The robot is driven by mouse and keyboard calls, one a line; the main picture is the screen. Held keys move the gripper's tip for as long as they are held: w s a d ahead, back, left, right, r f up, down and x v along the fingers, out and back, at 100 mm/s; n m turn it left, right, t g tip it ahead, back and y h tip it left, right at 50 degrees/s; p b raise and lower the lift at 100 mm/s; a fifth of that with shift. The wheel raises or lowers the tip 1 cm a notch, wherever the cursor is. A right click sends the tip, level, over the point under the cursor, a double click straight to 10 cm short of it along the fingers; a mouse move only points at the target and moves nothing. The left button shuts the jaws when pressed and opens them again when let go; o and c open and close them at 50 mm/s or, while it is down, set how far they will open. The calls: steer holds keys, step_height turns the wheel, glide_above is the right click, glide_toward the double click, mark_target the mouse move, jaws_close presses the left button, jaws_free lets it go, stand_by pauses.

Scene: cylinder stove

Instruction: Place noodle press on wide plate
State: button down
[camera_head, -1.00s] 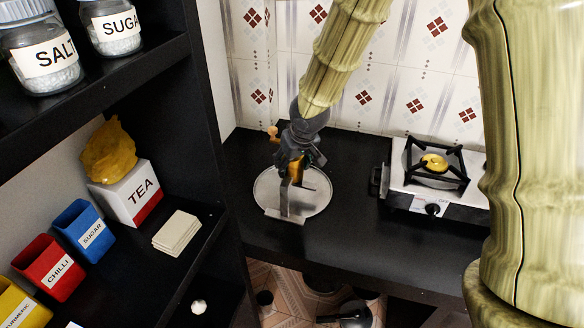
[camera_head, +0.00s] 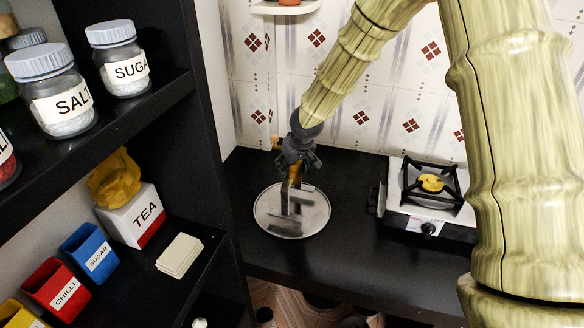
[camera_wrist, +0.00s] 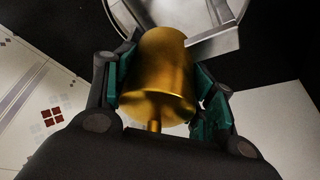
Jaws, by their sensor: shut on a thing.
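The wide plate (camera_head: 318,219) is a round grey metal plate lying on the black counter in the head view. Part of it shows at the top of the wrist view (camera_wrist: 232,42). The noodle press (camera_head: 294,174) has a gold cylinder and grey metal parts, and it stands roughly upright over the plate. I cannot tell whether it touches the plate. My gripper (camera_head: 297,160) is shut on the gold cylinder from above. In the wrist view the gold cylinder (camera_wrist: 158,75) sits between the dark green finger pads, and its far end is hidden.
A gas stove (camera_head: 430,192) stands on the counter to the right, with free counter between it and the plate. A black shelf (camera_head: 165,100) at the left holds jars, a tea box (camera_head: 135,215), coloured containers and pale tiles (camera_head: 180,255). The tiled wall is behind.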

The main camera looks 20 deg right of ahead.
steer(key=shift+f+p, duration=0.4)
steer(key=shift+f, duration=1.25)
steer(key=c, duration=0.5)
jaws_free()
steer(key=shift+s, duration=0.15)
steer(key=shift+c, duration=0.2)
steer(key=b+v, duration=0.2)
steer(key=v, duration=1)
